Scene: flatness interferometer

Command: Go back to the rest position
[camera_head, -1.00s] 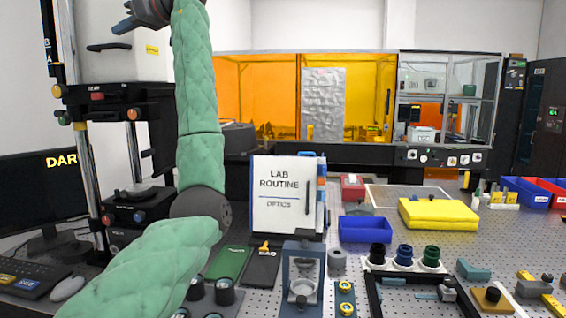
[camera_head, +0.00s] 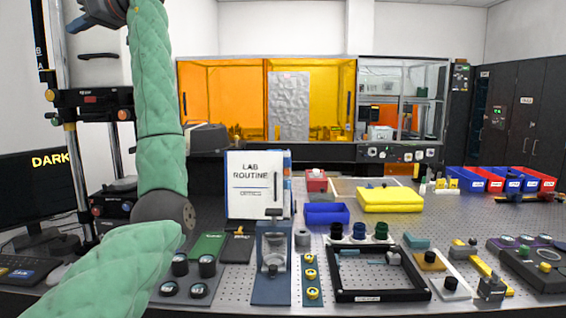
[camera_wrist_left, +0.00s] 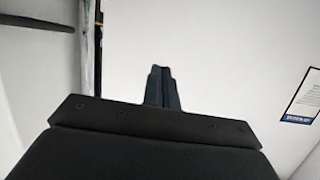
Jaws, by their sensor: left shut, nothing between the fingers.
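My left arm, in a green quilted sleeve, rises at the left of the head view and bends up past the interferometer tower. My left gripper (camera_head: 80,22) is at the top left corner of the head view, in front of the white housing. In the left wrist view its fingers (camera_wrist_left: 162,86) are together and empty, with a plain pale surface behind them. My right gripper is not in view.
The perforated bench holds a lab routine board (camera_head: 255,205), a blue bin (camera_head: 326,214), a yellow pad (camera_head: 390,199) and a black frame (camera_head: 380,295). The interferometer tower (camera_head: 95,97) and a monitor (camera_head: 40,188) stand close to my left arm. An amber enclosure (camera_head: 222,95) is behind.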

